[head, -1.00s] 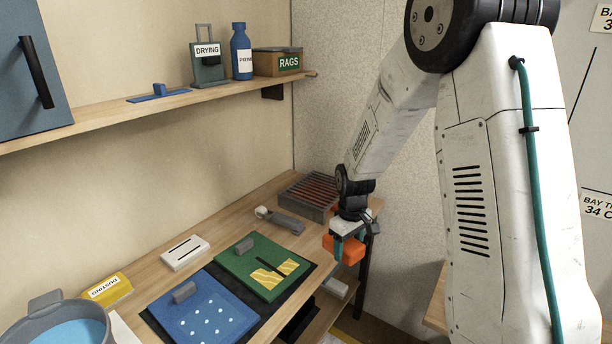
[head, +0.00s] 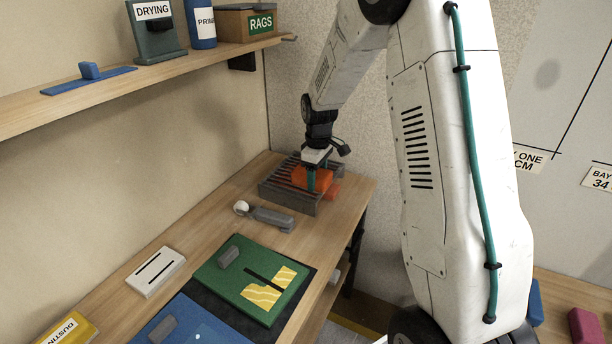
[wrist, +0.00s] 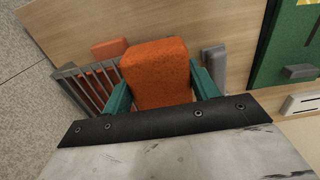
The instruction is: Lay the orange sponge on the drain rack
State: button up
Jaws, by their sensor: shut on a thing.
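The orange sponge (head: 299,178) is held between the teal fingers of my gripper (head: 316,177). In the wrist view the sponge (wrist: 155,72) fills the gap between both fingers. The drain rack (head: 274,192) is a grey slatted rack at the far end of the bench. In the head view the sponge is over the rack's right part; I cannot tell if it touches the slats. In the wrist view the rack (wrist: 72,88) shows left of the sponge, which hides part of it.
A grey tool with a pale knob (head: 268,216) lies in front of the rack. A green board (head: 235,262) and a white slotted block (head: 156,271) are nearer. A shelf (head: 120,95) runs above along the wall.

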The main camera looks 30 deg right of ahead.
jog(key=w, duration=0.6)
jog(key=shift+w+d+f, duration=0.1)
jog(key=shift+f, duration=1.95)
jog(key=shift+f, duration=0.1)
jog(key=o, duration=1)
